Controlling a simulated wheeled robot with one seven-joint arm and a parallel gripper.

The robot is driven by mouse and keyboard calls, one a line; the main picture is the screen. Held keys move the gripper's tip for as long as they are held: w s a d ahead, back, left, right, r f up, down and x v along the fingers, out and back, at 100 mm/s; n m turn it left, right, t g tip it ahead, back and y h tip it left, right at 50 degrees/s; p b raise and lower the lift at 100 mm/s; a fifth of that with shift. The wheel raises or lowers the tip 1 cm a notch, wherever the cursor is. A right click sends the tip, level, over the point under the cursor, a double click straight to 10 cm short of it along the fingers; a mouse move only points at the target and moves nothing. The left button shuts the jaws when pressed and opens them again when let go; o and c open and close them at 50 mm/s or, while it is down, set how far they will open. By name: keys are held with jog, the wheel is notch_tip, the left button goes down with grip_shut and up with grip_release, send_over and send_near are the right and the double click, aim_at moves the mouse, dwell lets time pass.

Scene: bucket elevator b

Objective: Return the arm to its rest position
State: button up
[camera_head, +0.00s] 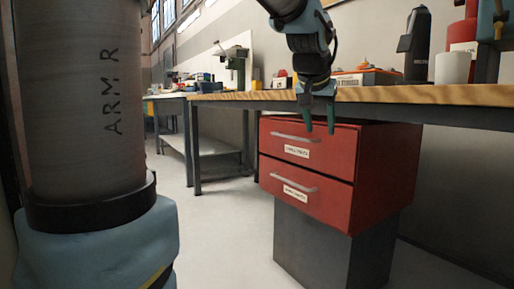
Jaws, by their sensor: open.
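My gripper (319,117) hangs at the upper middle of the head view, pointing down. Its two dark green fingers are apart, with nothing between them. It shows in front of the workbench edge and the top of the red drawer cabinet (384,175); I cannot tell the exact gap. My arm comes down to it from the top edge of the picture. Another of my arm links, marked "ARM R", fills the left side and hides what is behind it.
The cabinet's upper drawer (335,158) and lower drawer (325,205) look shut. It stands on a grey block (320,250) under the wooden workbench (430,95). A white cylinder (453,68) and dark bottle (415,45) stand on top. Grey floor (225,235) lies clear left of the cabinet.

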jog(key=s+a+f+n+g+y+p, duration=0.2)
jog(key=s+a+f+n+g+p, duration=0.15)
jog(key=a+f, duration=0.9)
jog(key=s+a+f+n+g+y+p, duration=0.15)
jog(key=s+a+f+p, duration=0.25)
jog(key=s+a+f, duration=0.45)
notch_tip(320, 180, up, 39)
jog(key=p, duration=3.7)
jog(key=shift+a+p, duration=0.3)
jog(key=shift+a, duration=0.15)
jog(key=shift+r+h, duration=0.1)
jog(key=shift+h, duration=0.15)
